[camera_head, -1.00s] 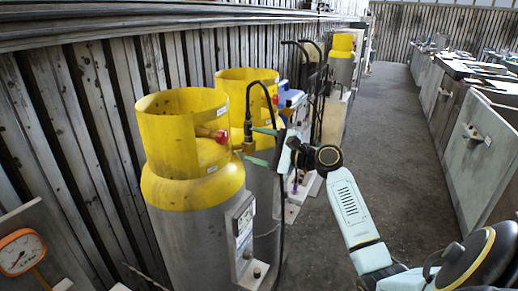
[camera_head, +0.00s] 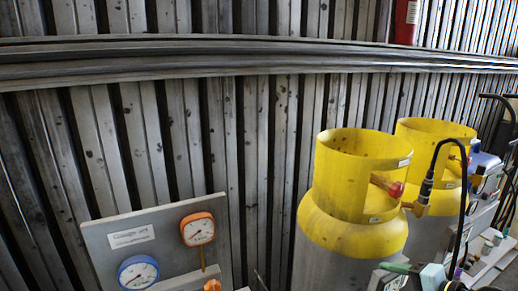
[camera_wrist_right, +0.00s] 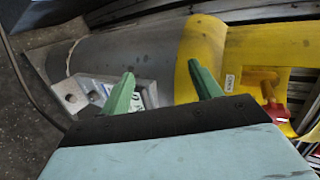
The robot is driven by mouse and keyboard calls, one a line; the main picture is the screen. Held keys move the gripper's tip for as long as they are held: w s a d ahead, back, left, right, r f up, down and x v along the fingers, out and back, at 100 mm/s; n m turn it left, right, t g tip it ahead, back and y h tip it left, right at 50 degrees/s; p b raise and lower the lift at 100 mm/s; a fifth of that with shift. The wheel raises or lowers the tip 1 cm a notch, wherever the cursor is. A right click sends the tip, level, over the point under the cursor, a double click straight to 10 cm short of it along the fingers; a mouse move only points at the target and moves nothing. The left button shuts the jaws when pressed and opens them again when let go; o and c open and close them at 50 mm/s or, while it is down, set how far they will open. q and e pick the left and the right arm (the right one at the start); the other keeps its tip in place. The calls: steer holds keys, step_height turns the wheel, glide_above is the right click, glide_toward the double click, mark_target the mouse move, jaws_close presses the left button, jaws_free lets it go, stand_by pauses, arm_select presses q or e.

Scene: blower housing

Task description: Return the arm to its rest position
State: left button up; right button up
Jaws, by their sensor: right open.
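My right gripper (camera_wrist_right: 163,90) is open and empty in the right wrist view, its two green fingers apart. It faces a gas cylinder with a yellow top (camera_wrist_right: 250,70) and a grey body (camera_wrist_right: 125,55); I cannot tell the exact gap. In the head view only part of this gripper (camera_head: 410,268) shows at the bottom right, in front of the nearer yellow-topped cylinder (camera_head: 345,230). The rest of my right arm is outside the head view. My left gripper is not in view.
A second yellow-topped cylinder (camera_head: 435,130) stands behind the first. A black hose (camera_head: 464,200) with a brass fitting hangs by the red valve (camera_head: 387,184). A gauge board (camera_head: 125,240) with an orange gauge (camera_head: 198,229) and a blue gauge (camera_head: 138,272) stands at left. A ribbed metal wall closes the back.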

steer(key=s+a+f+n+g+h, duration=0.1)
steer(key=s+a+f+n+g, duration=0.1)
steer(key=s+a+f+n, duration=0.4)
steer(key=s+a+f+n+g+h, duration=0.2)
steer(key=s+a+f+g, duration=0.15)
steer(key=s, duration=0.35)
steer(key=s+a+f+n+g+h, duration=0.1)
steer(key=s+a+n+g+h, duration=0.15)
steer(key=s+n, duration=0.65)
steer(key=s+f+m+b, duration=0.15)
steer(key=f+b, duration=0.25)
steer(key=f, duration=1.2)
steer(key=s+f+m+b, duration=0.1)
steer(key=s+f+b, duration=0.25)
steer(key=f, duration=1.25)
steer(key=s+d+f+g+b, duration=0.1)
steer(key=s+f+b, duration=0.2)
steer(key=s+f, duration=0.5)
steer(key=s+d+f+b, duration=0.2)
steer(key=s+f+b, duration=0.2)
steer(key=s+f, duration=0.4)
step_height(320, 180, down, 7)
steer(key=shift+s+d+r+g+h, duration=0.15)
steer(key=shift+s+d+g+h, duration=0.15)
steer(key=shift+g+h, duration=0.1)
